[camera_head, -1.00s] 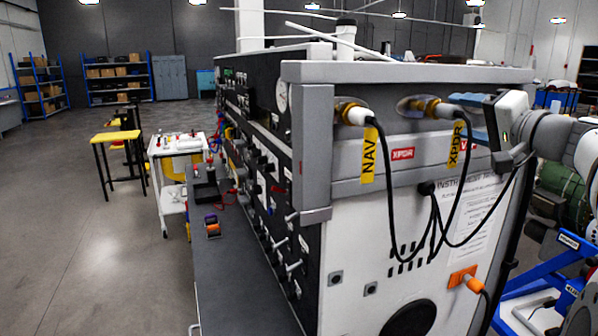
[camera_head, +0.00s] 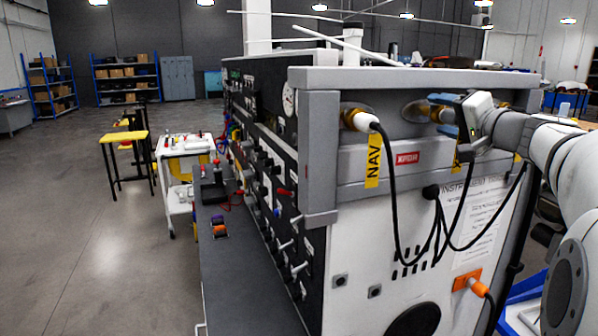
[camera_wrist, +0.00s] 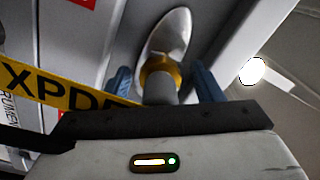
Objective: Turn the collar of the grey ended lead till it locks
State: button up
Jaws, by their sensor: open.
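The grey-ended lead's connector (camera_wrist: 161,92) sits at its port on the side panel, with a gold collar (camera_wrist: 160,73) against a shiny oval recess in the wrist view. Its yellow XPDR tag (camera_wrist: 62,88) hangs to the left there. My gripper (camera_wrist: 164,80) is open, with one blue finger on each side of the connector and a visible gap on both sides. In the head view my gripper (camera_head: 443,114) partly hides this connector. The white-ended lead (camera_head: 361,121) with the NAV tag (camera_head: 372,161) is at the left port.
The instrument panel cabinet (camera_head: 340,235) fills the middle, with a grey overhanging top edge (camera_head: 420,78) above the ports. Black cables (camera_head: 397,235) hang in loops below. An orange plug (camera_head: 467,279) is low on the panel. Open floor (camera_head: 110,250) lies to the left.

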jog(key=shift+b, duration=0.5)
jog(key=c, duration=0.7)
jog(key=o, duration=0.7)
jog(key=shift+s, duration=0.1)
